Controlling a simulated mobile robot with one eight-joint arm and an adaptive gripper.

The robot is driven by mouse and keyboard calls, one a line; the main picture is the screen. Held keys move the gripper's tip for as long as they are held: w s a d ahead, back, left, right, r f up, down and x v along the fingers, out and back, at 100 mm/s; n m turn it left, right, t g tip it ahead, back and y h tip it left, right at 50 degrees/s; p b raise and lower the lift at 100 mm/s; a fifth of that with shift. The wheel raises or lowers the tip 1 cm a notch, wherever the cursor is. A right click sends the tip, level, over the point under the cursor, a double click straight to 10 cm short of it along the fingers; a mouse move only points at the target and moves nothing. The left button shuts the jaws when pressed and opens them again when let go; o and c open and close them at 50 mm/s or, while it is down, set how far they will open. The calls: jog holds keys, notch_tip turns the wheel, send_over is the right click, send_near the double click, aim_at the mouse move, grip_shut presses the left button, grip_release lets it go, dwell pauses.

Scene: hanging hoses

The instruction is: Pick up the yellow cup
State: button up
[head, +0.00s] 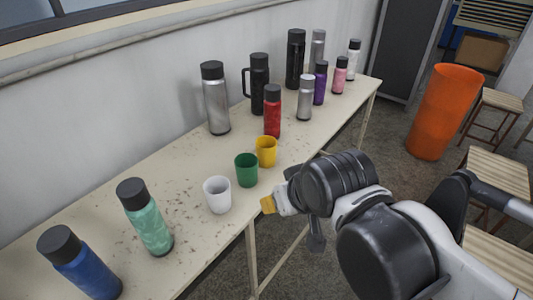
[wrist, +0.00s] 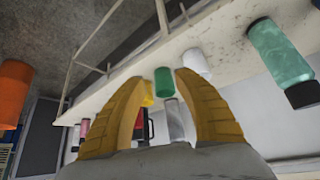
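The yellow cup (head: 266,151) stands upright on the table, behind and to the right of the green cup (head: 246,169). A white cup (head: 217,194) stands to the left of the green one. My gripper (head: 267,204) is at the table's front edge, in front of the cups and apart from them. In the wrist view, which is upside down, my gripper (wrist: 162,77) has its two yellow fingers spread with nothing held between them. The yellow cup (wrist: 149,95) shows there partly hidden by the left finger. The green cup (wrist: 164,82) shows between the fingertips.
A red bottle (head: 272,112) stands close behind the yellow cup. Several other bottles line the table (head: 190,250) toward the wall and far end. A green bottle (head: 146,218) and a blue bottle (head: 80,265) stand at left. An orange bin (head: 443,112) and stools are at right.

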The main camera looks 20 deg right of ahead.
jog(key=o, duration=0.6)
jog(key=shift+t, duration=0.4)
jog(key=w, duration=0.2)
jog(key=w+f, duration=0.1)
jog(key=w, duration=0.1)
jog(key=shift+w+b, duration=0.15)
jog(key=shift+b, duration=0.25)
jog(key=t+b, duration=0.4)
jog(key=t, duration=0.1)
send_near(266, 150)
notch_tip(266, 150, down, 3)
jog(key=w+d, duration=0.2)
jog(key=w, duration=0.1)
jog(key=shift+y, duration=0.4)
jog(key=b+x, duration=0.4)
jog(key=x, duration=0.6)
jog(key=shift+w, duration=0.25)
jog(key=shift+s+r+t, duration=0.1)
jog(key=shift+r+t, duration=0.1)
jog(key=shift+t, duration=0.1)
jog(key=shift+c, duration=0.6)
jog(key=c, duration=0.8)
